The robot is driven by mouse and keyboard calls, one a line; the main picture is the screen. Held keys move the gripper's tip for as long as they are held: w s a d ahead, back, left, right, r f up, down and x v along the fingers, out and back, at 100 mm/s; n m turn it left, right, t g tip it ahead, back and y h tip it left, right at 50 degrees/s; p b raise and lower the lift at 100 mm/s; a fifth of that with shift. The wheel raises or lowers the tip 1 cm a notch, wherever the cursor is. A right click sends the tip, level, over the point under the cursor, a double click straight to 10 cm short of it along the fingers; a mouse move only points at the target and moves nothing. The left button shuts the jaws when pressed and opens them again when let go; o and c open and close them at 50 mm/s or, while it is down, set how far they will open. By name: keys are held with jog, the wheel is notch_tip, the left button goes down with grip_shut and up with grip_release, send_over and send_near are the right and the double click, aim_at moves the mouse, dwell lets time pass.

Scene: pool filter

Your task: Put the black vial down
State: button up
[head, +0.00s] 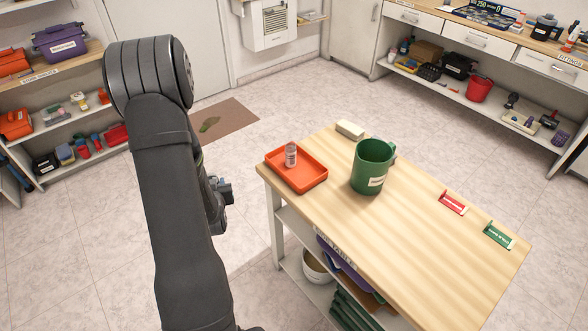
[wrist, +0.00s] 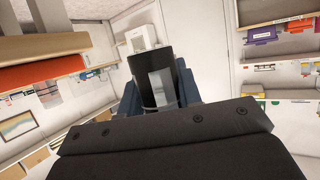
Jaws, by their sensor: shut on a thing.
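My gripper (wrist: 158,95) is shut on the black vial (wrist: 158,72), which has a pale label and stands up between the blue fingers in the wrist view. In the head view my gripper (head: 224,190) is mostly hidden behind my arm, left of the table and off its edge. The wooden table (head: 420,240) stands right of my arm. An orange-red tray (head: 312,181) lies on its left corner.
A red sign (head: 453,203) and a green sign (head: 498,236) sit farther right. The table's middle and front are clear.

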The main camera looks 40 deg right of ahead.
jog(key=s+d+r+m+g+h, duration=0.35)
jog(key=s+d, duration=0.75)
jog(key=d, duration=0.4)
jog(key=s+d+r+m+g+h, duration=0.3)
jog(key=s+d+r+m, duration=0.2)
jog(key=s+d, duration=0.8)
send_near(315, 163)
jog(key=shift+g, duration=0.25)
jog(key=d+r, duration=0.1)
jog(key=w+d, duration=0.1)
jog(key=d+r, duration=0.1)
jog(key=shift+w+d+r, duration=0.3)
jog(key=shift+w+d, duration=0.05)
jog(key=shift+d, duration=0.05)
jog(key=shift+f, duration=1.95)
jog(key=shift+f, duration=0.2)
jog(key=o, duration=0.7)
jog(key=shift+r, duration=0.15)
